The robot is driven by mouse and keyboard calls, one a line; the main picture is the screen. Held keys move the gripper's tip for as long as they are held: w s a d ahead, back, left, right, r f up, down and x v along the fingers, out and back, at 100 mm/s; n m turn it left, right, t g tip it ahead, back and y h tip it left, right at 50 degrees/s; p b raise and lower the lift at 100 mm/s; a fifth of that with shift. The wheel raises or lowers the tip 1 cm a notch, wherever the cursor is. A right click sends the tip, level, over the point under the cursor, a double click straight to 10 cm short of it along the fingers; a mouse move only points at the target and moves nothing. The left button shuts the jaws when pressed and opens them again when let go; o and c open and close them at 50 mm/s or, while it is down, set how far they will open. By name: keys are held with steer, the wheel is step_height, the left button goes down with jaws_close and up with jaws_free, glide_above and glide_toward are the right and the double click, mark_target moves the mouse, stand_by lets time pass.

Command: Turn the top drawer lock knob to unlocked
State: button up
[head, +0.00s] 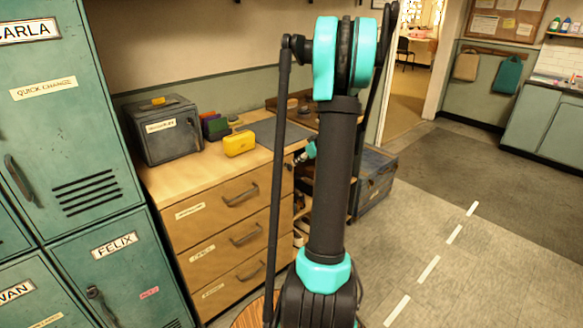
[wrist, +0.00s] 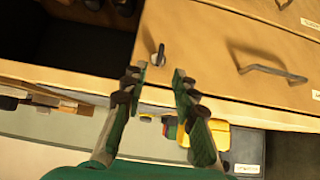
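The top drawer (head: 222,205) is the uppermost of the wooden chest's three drawers and looks shut. In the wrist view its front (wrist: 215,60) and metal handle (wrist: 270,72) show upside down. The small metal lock knob (wrist: 158,55) sticks out near the drawer's edge, its grip close to upright in the picture. My gripper (wrist: 160,73) is open, its fingertips on either side of the knob's line and just short of it, with no clear contact. In the head view my arm hides the knob and most of the gripper.
A dark metal box (head: 165,129) and a yellow case (head: 240,143) stand on the chest top. Teal lockers (head: 85,190) stand at the left. Dark open shelving (wrist: 95,45) lies beside the drawer. The floor (head: 440,250) at the right is clear.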

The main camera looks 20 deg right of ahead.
mark_target(291, 166)
steer(key=x, duration=0.8)
steer(key=shift+w, duration=0.1)
jaws_close()
